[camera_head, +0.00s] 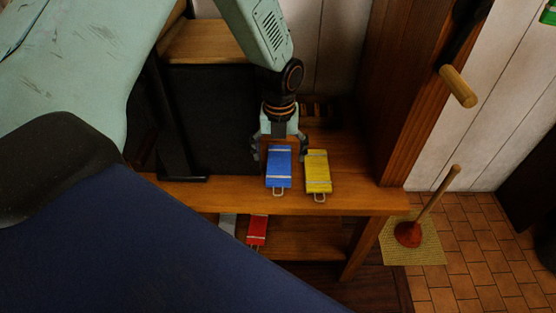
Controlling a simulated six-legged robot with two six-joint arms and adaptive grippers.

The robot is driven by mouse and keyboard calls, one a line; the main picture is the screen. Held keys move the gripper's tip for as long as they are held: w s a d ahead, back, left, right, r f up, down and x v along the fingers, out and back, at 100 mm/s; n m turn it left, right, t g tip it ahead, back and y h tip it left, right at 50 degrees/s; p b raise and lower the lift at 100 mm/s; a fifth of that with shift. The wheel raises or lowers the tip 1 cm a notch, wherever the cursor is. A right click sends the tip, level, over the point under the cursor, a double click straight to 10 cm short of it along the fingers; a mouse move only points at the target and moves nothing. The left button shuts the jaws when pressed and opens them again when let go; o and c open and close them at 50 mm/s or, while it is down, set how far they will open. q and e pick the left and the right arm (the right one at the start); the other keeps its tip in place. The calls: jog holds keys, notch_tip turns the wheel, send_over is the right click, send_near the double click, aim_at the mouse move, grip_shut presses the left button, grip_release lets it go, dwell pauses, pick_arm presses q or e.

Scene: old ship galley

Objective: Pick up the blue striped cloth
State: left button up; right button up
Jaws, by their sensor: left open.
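The blue striped cloth (279,171), folded flat with pale bands, lies on the upper wooden shelf (225,200) near its front edge. A small loop sticks out at its near end. My left gripper (280,148) comes down from above over the far end of the blue cloth. Its two fingers are apart, one on each side of that end. I cannot tell whether they touch the cloth. My right gripper is not in view.
A yellow cloth (318,171) lies close beside the blue one on the right. A red cloth (257,230) and a grey one (228,224) lie on the lower shelf. A dark panel (212,120) stands left of the gripper. A plunger (409,233) stands on a mat at right.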

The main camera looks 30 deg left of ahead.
aim_at(279, 178)
pick_arm(q)
jog(key=shift+s+d+f, duration=0.1)
jog(key=shift+d+f, duration=0.1)
jog(key=shift+f, duration=0.25)
jog(key=shift+s+d+f+b, duration=0.1)
jog(key=shift+f+b, duration=0.25)
jog(key=shift+s+f, duration=0.15)
jog(key=shift+f, duration=0.15)
notch_tip(279, 178, down, 5)
jog(key=shift+b, duration=0.95)
jog(key=shift+a, duration=0.25)
jog(key=shift+c, duration=0.3)
jog(key=shift+d, duration=0.1)
jog(key=c, duration=1.2)
